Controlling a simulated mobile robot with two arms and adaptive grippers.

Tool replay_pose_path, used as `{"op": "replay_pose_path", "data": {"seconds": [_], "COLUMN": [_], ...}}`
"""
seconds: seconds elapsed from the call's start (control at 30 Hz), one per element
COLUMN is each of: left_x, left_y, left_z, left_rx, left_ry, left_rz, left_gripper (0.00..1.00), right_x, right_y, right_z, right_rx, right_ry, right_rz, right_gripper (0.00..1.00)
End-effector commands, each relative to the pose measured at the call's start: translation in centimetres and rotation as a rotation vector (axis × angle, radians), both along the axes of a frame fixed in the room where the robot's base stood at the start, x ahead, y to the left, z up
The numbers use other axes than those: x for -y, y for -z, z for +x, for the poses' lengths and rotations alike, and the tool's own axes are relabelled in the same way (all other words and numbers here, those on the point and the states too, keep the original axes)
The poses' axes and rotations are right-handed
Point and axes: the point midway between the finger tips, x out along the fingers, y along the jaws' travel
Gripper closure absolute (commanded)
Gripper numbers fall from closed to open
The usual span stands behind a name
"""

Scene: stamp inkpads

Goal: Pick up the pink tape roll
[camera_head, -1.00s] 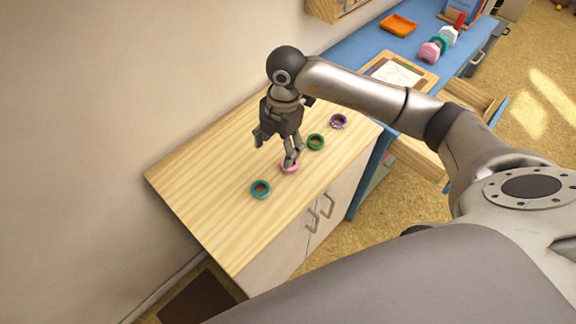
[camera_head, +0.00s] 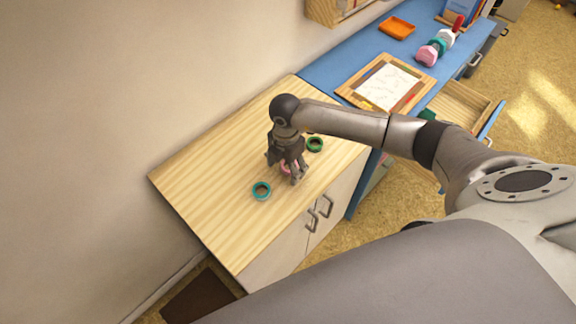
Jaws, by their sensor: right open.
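The pink tape roll (camera_head: 285,169) lies on the wooden cabinet top (camera_head: 225,215), mostly hidden behind my right gripper. My right gripper (camera_head: 284,172) is open and points down, with its fingers low over the cabinet top at the pink roll. One finger stands in front of the roll, toward the front edge. I cannot tell whether the fingers touch it. My left gripper is not in view.
A teal tape roll (camera_head: 262,190) lies to the left of the pink one, and a green tape roll (camera_head: 315,144) lies close on the right. A blue desk (camera_head: 345,62) with a wooden board and paper (camera_head: 388,86) adjoins the cabinet. The cabinet's left part is clear.

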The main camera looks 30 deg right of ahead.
Motion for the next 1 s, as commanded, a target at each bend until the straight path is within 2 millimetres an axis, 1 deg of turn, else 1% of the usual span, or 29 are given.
{"op": "replay_pose_path", "data": {"seconds": [0.23, 0.27, 0.5, 0.57, 0.87, 1.0], "left_x": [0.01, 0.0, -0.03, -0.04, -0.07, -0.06], "left_y": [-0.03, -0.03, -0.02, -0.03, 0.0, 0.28], "left_z": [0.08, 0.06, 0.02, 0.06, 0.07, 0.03], "left_rx": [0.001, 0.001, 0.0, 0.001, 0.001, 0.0], "left_ry": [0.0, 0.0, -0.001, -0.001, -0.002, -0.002], "left_rz": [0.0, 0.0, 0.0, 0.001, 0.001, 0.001], "left_gripper": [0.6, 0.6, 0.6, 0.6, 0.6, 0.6], "right_x": [0.0, 0.0, 0.0, 0.0, 0.01, 0.01], "right_y": [0.33, 0.33, 0.3, 0.3, 0.26, -0.11], "right_z": [0.0, 0.0, 0.01, 0.0, 0.01, 0.07], "right_rx": [0.001, 0.001, 0.001, 0.001, 0.001, 0.002], "right_ry": [-0.001, -0.001, -0.001, -0.001, -0.001, -0.001], "right_rz": [0.0, 0.0, 0.0, 0.0, 0.0, 0.001], "right_gripper": [0.3, 0.32, 0.62, 0.69, 0.7, 0.7]}}
